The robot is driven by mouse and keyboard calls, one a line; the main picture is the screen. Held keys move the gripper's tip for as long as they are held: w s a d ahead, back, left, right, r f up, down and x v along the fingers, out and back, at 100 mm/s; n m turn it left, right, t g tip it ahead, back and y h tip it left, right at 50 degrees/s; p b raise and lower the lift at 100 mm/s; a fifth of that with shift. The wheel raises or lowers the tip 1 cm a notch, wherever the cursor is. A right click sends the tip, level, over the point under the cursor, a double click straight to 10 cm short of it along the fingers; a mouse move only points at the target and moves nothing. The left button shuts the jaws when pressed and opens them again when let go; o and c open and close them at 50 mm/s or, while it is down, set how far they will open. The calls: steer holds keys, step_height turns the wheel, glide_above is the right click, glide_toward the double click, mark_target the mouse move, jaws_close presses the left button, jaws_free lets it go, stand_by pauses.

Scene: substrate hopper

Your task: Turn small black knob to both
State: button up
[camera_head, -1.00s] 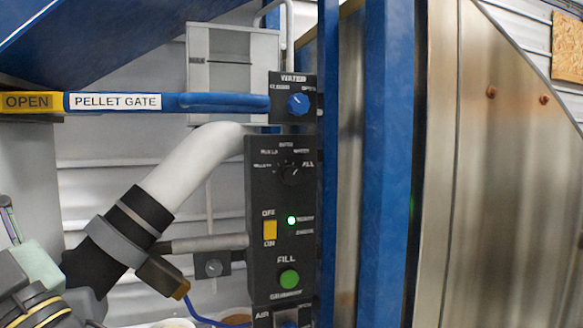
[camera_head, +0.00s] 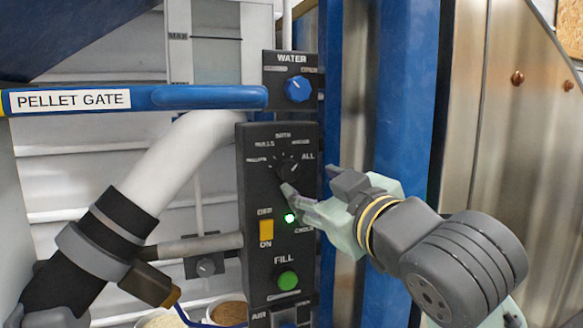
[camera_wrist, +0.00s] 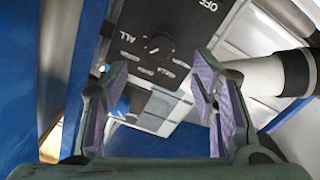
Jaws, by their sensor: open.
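The small black knob (camera_head: 287,167) sits on the upper part of the black control panel (camera_head: 256,190), ringed by labels with BOTH at the top and ALL at the right. Its pointer seems turned to the upper right, toward ALL, but is too small to read surely. In the wrist view the knob (camera_wrist: 158,45) shows beyond and between my fingertips, apart from them. My gripper (camera_head: 310,183) is open and empty, in front of the panel just below and right of the knob. It also shows in the wrist view (camera_wrist: 160,82), with purple finger pads spread.
A blue WATER knob (camera_head: 299,88) is above. A blue PELLET GATE handle (camera_head: 205,97) reaches in from the left. A blue post (camera_head: 400,120) stands right.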

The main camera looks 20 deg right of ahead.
mark_target(291, 172)
steer(key=w+p, duration=0.1)
steer(key=w, duration=0.3)
steer(key=w+p, duration=0.1)
steer(key=w, duration=0.3)
steer(key=shift+w+a+r+p, duration=0.1)
steer(key=shift+w+a+p, duration=0.1)
steer(key=shift+w+p, duration=0.15)
steer(key=shift+w, duration=0.7)
steer(key=shift+c, duration=0.4)
steer(key=c, duration=1.1)
